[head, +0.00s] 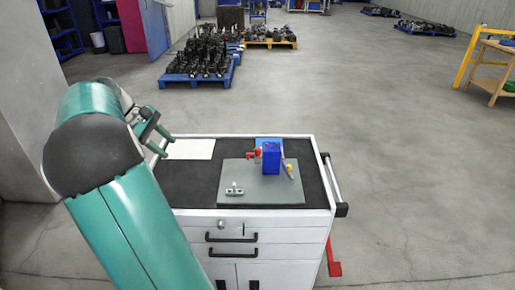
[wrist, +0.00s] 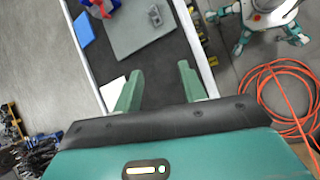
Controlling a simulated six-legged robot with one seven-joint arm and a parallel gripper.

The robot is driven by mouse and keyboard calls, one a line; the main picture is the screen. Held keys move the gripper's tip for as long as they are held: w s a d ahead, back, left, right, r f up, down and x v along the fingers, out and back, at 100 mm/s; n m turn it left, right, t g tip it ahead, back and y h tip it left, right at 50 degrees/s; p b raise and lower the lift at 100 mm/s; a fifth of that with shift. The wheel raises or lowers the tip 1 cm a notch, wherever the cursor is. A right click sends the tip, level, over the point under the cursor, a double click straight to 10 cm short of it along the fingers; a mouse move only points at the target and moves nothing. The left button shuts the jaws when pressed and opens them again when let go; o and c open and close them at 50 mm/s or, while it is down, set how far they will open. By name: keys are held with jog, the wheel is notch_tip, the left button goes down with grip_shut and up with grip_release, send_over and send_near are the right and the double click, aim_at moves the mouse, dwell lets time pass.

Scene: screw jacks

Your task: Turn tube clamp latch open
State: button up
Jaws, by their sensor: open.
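A grey plate (head: 258,193) lies on the black top of a white cart. On it stands an upright blue block (head: 271,158) with a red part (head: 255,154) at its left and a yellow piece (head: 288,168) at its right. A small metal clamp-like fitting (head: 234,190) sits at the plate's front left; it also shows in the wrist view (wrist: 155,15). Which part is the latch is too small to tell. My gripper (head: 154,131) is open and empty, above the cart's left side, apart from the plate. Its two fingers show in the wrist view (wrist: 160,85).
A white sheet (head: 192,149) lies at the cart top's back left. A blue flat piece (head: 268,142) lies behind the block. The cart has a side handle (head: 332,180) at right. An orange hose (wrist: 285,95) lies on the floor. Pallets of parts (head: 200,65) stand far back.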

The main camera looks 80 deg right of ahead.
jog(key=s+a+r+m+t+y, duration=0.2)
jog(key=a+t, duration=0.8)
jog(key=a, duration=2.4)
jog(key=w+d+r+m, duration=0.1)
jog(key=d+r+m, duration=0.2)
jog(key=d+m, duration=0.4)
jog(key=w+d+r+m, duration=0.2)
jog(key=d+m, duration=0.2)
jog(key=d, duration=0.6)
jog(key=m+g+y, duration=0.1)
jog(key=m+g, duration=0.3)
jog(key=m, duration=1.4)
send_over(257, 148)
notch_tip(257, 148, down, 5)
notch_tip(257, 148, down, 14)
jog(key=shift+s+a+r, duration=0.1)
